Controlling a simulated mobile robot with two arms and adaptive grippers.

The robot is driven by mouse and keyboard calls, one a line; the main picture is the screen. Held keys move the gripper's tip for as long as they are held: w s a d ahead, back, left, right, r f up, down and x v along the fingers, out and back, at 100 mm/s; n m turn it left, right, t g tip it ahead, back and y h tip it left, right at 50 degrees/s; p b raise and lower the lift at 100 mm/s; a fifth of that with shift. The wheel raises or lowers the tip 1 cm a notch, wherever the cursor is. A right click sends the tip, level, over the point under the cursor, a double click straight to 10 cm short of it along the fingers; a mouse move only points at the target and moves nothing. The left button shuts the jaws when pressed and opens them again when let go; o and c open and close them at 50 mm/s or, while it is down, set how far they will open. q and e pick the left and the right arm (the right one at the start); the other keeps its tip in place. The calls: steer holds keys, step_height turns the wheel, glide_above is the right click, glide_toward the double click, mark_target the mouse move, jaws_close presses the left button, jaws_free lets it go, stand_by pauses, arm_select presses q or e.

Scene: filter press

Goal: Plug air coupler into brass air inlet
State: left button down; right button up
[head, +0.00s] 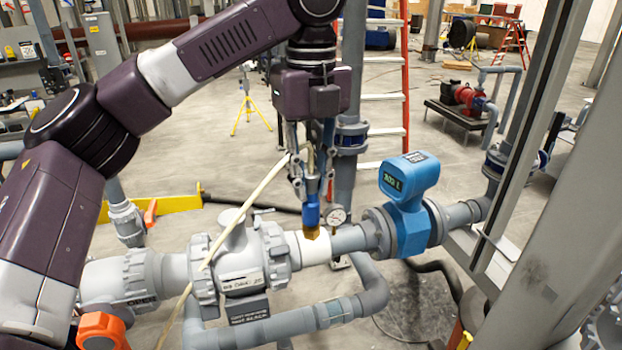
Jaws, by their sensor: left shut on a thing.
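My left gripper (312,188) comes down from above and is shut on the blue air coupler (312,213), which it holds upright. The coupler's lower end is right at the brass air inlet (311,232) on top of the white pipe section (314,249). The two look in line and touching, but I cannot tell whether the coupler is seated. A pale hose (245,213) runs from near the gripper down to the left, across the grey valve. My right gripper is not in view.
A pressure gauge (337,216) stands just right of the coupler. A blue flow meter (408,188) is farther right, and a grey valve body (240,259) is to the left. A grey column (562,225) fills the right side. A ladder (384,85) stands behind.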

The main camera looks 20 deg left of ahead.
arm_select(q)
steer(key=shift+f, duration=0.6)
steer(key=c, duration=1.7)
jaws_free()
steer(key=shift+o, duration=0.4)
step_height(320, 180, up, 12)
steer(key=shift+f, duration=0.1)
